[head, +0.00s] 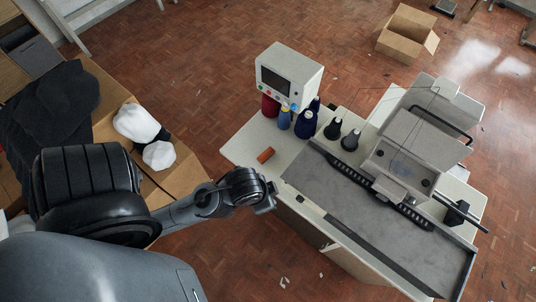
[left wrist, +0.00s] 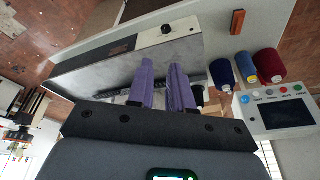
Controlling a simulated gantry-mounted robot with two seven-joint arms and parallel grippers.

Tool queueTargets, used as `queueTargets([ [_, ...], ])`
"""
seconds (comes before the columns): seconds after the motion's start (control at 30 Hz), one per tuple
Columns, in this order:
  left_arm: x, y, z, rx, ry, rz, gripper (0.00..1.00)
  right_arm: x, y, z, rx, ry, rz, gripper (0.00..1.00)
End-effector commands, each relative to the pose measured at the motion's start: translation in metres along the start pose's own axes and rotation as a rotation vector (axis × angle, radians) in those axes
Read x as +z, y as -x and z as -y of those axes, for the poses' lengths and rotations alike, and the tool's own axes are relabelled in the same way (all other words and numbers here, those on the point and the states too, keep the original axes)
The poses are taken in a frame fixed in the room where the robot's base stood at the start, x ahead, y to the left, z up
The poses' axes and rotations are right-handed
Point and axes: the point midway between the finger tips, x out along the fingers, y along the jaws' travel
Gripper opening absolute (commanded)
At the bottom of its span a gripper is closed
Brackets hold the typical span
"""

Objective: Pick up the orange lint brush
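The orange lint brush (head: 265,155) lies on the pale table top near its left corner in the head view. It also shows as a small orange-brown block in the left wrist view (left wrist: 238,22), near the top edge. My left gripper (head: 270,199) is by the table's near left edge, apart from the brush. In the left wrist view its two purple fingers (left wrist: 163,75) have a narrow gap between them with nothing held. The brush is off to the right of the fingers there. My right gripper is not in view.
Thread cones in red (head: 270,106), yellow-blue (head: 285,118) and dark colours stand behind the brush, before a control box (head: 287,74). The buttonhole machine (head: 401,160) and its grey bed (head: 390,225) fill the right. The table around the brush is clear. A cardboard box (head: 187,175) with cloth stands left.

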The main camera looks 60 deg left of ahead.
Motion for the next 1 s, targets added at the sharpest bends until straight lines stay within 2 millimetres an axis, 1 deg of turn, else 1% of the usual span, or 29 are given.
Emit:
queueTargets([
  [0.33,0.0000,0.0000,-0.0001,0.000,0.000,0.000,0.20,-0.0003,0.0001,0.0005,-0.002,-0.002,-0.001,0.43],
  [0.37,0.0000,0.0000,-0.0001,0.000,0.000,0.000,0.22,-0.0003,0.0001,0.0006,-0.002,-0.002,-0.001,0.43],
  [0.6,-0.0002,0.0000,-0.0005,0.002,0.002,0.000,0.58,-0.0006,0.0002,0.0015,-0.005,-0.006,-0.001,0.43],
  [0.7,-0.0003,0.0000,-0.0006,0.002,0.003,0.000,0.72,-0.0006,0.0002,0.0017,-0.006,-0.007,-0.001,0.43],
  [1.0,-0.0006,-0.0001,-0.0002,0.001,-0.005,-0.001,0.72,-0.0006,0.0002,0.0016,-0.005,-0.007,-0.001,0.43],
])
